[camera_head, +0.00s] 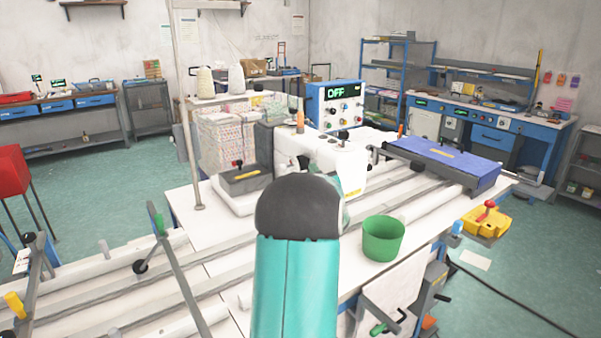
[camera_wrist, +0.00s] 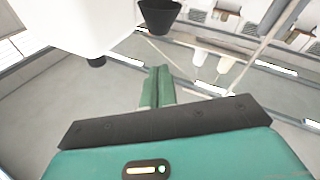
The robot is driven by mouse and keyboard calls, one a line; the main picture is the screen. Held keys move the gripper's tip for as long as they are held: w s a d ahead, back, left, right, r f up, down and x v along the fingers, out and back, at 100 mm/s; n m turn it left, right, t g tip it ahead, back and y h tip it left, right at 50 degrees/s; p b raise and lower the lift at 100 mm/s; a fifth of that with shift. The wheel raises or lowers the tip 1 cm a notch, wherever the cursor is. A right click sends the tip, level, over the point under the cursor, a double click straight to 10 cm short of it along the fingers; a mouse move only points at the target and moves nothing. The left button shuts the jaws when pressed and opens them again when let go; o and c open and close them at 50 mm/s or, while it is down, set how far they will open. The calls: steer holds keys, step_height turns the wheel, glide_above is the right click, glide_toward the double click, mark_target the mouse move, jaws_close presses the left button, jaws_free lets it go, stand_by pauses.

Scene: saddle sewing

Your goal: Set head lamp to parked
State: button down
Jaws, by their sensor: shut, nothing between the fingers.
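The white sewing machine head (camera_head: 325,158) stands on the bench in the head view, partly hidden behind my arm. A white housing (camera_wrist: 75,22), likely the same head, fills the upper left of the wrist view. Beside it hangs a dark, cone-shaped piece (camera_wrist: 158,15) that may be the head lamp; I cannot tell for sure, nor its setting. My gripper (camera_wrist: 157,72) shows in the wrist view with its green fingers together and empty. It points toward the area below the dark cone, apart from it. In the head view my arm hides the gripper.
A blue control box (camera_head: 335,105) reads OFF behind the machine. A green bucket (camera_head: 383,240) stands at the bench's front right. Thread cones (camera_head: 206,80) sit on a stand at the back left. A blue-topped block (camera_head: 450,160) lies on the rails at right.

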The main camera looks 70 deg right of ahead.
steer(key=w+a+f+n+g+h, duration=0.1)
steer(key=w+a+f+n+g, duration=0.25)
steer(key=w+g, duration=0.3)
steer(key=w+a+f+n+g+h, duration=0.1)
steer(key=w+a+f+n+g, duration=0.2)
steer(key=w+g, duration=0.4)
steer(key=s+d+r, duration=0.1)
steer(key=s+d, duration=0.2)
steer(key=d, duration=0.3)
steer(key=s+d+r+g, duration=0.1)
steer(key=s+d+r, duration=0.1)
steer(key=d, duration=0.3)
steer(key=shift+s+d+n, duration=0.35)
steer(key=shift+s+n, duration=0.1)
steer(key=shift+s, duration=0.15)
steer(key=shift+r, duration=0.1)
